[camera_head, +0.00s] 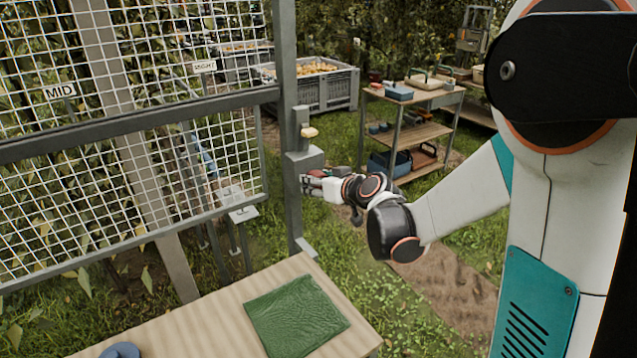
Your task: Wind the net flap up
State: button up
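The net flap (105,193) is a white mesh panel below the grey crossbar (140,121), at left. Its lower edge hangs a little above the wooden table. A grey box (303,162) sits on the upright post (287,75) at the flap's right side, with a smaller grey block and a pale yellow piece (309,132) above it. My gripper (313,186) reaches in from the right, its fingers just below and in front of the box. The fingers are small and partly dark; I cannot tell whether they touch or hold anything.
A wooden table (205,318) with a green cloth (296,316) and a blue round item (121,351) is in front. A shelf rack (420,132) with trays and a grey crate (335,92) of fruit stand behind. Grass lies between.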

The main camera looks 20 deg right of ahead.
jog(key=o, duration=1)
jog(key=shift+o, duration=0.2)
jog(key=v, duration=1.2)
